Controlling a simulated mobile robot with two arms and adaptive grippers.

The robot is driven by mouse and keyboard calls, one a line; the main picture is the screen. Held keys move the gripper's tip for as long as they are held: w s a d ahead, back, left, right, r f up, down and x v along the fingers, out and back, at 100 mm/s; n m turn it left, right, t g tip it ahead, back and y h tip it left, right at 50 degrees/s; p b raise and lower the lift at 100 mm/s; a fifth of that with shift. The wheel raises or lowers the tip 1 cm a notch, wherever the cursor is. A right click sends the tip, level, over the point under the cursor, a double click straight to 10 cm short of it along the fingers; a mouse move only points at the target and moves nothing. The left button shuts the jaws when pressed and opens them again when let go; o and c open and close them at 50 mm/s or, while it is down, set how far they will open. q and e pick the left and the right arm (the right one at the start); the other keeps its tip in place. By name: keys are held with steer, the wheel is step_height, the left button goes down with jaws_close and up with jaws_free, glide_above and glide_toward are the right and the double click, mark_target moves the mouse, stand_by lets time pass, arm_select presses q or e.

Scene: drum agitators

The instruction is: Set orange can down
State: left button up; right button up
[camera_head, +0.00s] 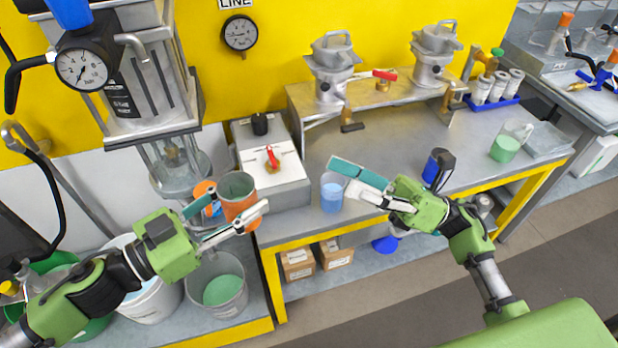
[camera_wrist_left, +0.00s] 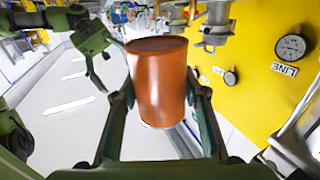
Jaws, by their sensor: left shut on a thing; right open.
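The orange can (camera_head: 240,207) is between the fingers of my left gripper (camera_head: 232,217), near the front left corner of the workbench. Its greyish-green top faces the head camera. In the left wrist view the can (camera_wrist_left: 158,85) fills the space between the two fingers of my left gripper (camera_wrist_left: 160,108), which are shut on its sides. What lies under the can is hidden, so I cannot tell whether it touches anything. My right gripper (camera_head: 352,178) is open and empty, close to the beaker of blue liquid.
The beaker of blue liquid (camera_head: 331,197) stands near the workbench's (camera_head: 385,140) front edge. A grey box with a red valve (camera_head: 272,160) stands behind the can. An orange-and-blue container (camera_head: 206,203) is left of it. A bucket of green liquid (camera_head: 222,290) is below. The mid-bench is clear.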

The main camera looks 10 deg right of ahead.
steer(key=a+n+g+h, duration=0.3)
steer(key=a+n, duration=0.2)
steer(key=a, duration=0.1)
steer(key=n+h, duration=0.1)
steer(key=h, duration=0.1)
glide_toward(218, 187)
steer(key=a, duration=0.5)
steer(key=w+a, duration=0.1)
steer(key=a, duration=0.1)
steer(key=shift+a, duration=0.2)
steer(key=c, duration=1.3)
arm_select(q)
steer(key=o, duration=1.2)
arm_select(e)
steer(key=shift+c, duration=0.4)
arm_select(q)
steer(key=shift+o, duration=0.2)
steer(key=shift+a, duration=0.1)
